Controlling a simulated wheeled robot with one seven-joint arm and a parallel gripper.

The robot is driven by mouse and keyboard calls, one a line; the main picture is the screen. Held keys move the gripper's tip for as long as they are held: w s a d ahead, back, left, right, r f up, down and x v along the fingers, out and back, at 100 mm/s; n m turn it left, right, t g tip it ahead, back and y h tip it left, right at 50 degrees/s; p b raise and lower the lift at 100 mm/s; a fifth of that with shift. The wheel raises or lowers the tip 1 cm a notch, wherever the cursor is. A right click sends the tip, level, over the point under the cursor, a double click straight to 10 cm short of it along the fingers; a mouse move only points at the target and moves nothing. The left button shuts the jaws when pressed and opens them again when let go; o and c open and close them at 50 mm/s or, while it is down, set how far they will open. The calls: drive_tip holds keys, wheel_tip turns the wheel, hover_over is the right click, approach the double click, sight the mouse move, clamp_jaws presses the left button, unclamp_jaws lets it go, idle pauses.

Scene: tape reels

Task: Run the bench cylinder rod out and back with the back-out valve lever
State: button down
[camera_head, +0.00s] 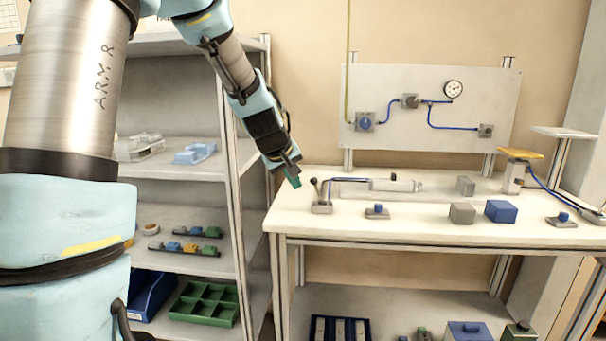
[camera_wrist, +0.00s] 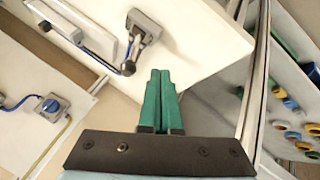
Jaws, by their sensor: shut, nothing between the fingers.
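The valve (camera_head: 322,207) is a small grey block at the bench's left end, with a black-knobbed lever (camera_head: 314,182) standing up from it. In the wrist view the valve (camera_wrist: 146,24) is ahead of my fingers and the lever knob (camera_wrist: 128,68) is left of the fingertips. The grey bench cylinder (camera_head: 395,185) lies behind and right of the valve, joined by blue tube. How far its rod is out I cannot tell. My gripper (camera_head: 294,180), with green fingers (camera_wrist: 160,74), is shut and empty, left of the lever and apart from it.
On the white bench (camera_head: 340,228) are blue-button blocks (camera_head: 377,211), a grey cube (camera_head: 462,213) and a blue box (camera_head: 501,211). A panel (camera_head: 430,130) with gauge stands behind. A shelf rack (camera_head: 190,185) is left of the bench.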

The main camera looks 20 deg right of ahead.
drive_tip(key=shift+w+d+r+p, duration=0.15)
drive_tip(key=shift+d+p, duration=0.4)
drive_tip(key=shift+d, duration=0.6)
